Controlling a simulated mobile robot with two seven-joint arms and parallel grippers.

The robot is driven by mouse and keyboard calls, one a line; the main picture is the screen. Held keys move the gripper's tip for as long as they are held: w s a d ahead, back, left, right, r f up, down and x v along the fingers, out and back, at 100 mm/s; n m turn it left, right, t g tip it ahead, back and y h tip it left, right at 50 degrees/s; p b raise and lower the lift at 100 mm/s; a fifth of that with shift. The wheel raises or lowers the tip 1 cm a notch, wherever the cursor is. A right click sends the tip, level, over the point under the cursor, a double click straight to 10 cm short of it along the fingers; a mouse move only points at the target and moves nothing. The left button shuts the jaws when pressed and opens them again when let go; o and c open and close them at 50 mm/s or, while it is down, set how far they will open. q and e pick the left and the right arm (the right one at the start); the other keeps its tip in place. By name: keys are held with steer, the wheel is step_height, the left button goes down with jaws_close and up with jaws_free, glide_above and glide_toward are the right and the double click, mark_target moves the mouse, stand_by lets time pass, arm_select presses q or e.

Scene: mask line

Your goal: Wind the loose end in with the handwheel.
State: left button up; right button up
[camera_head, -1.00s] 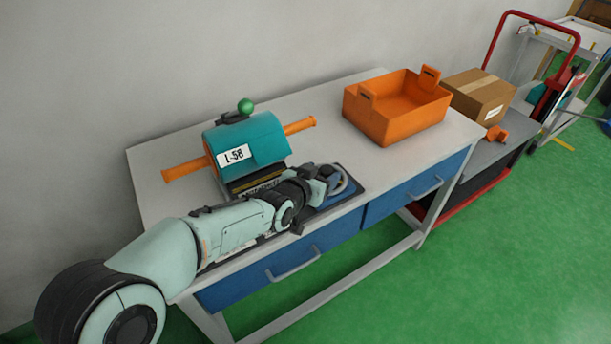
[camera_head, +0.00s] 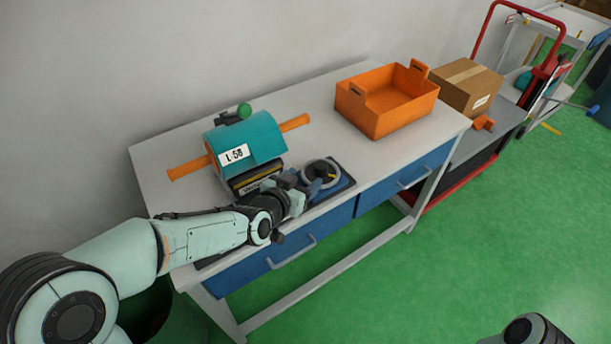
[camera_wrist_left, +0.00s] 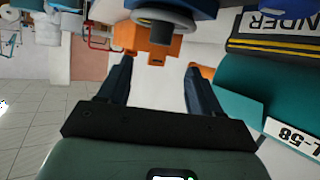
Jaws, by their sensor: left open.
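The handwheel (camera_head: 322,162) is a grey ring with a dark centre on a blue base, at the front of the table beside the winder. My left gripper (camera_head: 312,186) is open, in front of the wheel and partly covering its near left side. In the left wrist view its fingers (camera_wrist_left: 160,72) stand apart with nothing between them, and the grey handwheel (camera_wrist_left: 164,17) is just beyond the tips. I cannot make out a loose end. My right gripper is out of view.
An orange crate (camera_head: 385,120) stands at the table's right end. A cardboard box (camera_head: 463,87) sits on a red-handled cart beside the table. Orange bars (camera_head: 190,168) stick out from both sides of the winder. Blue drawers (camera_head: 270,272) with handles front the table.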

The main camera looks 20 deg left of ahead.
mark_target(320, 166)
arm_select(q)
steer(key=shift+p, duration=1.3)
steer(key=x, duration=1.3)
steer(key=shift+w, duration=0.25)
steer(key=c, duration=1)
steer(key=shift+o, duration=0.2)
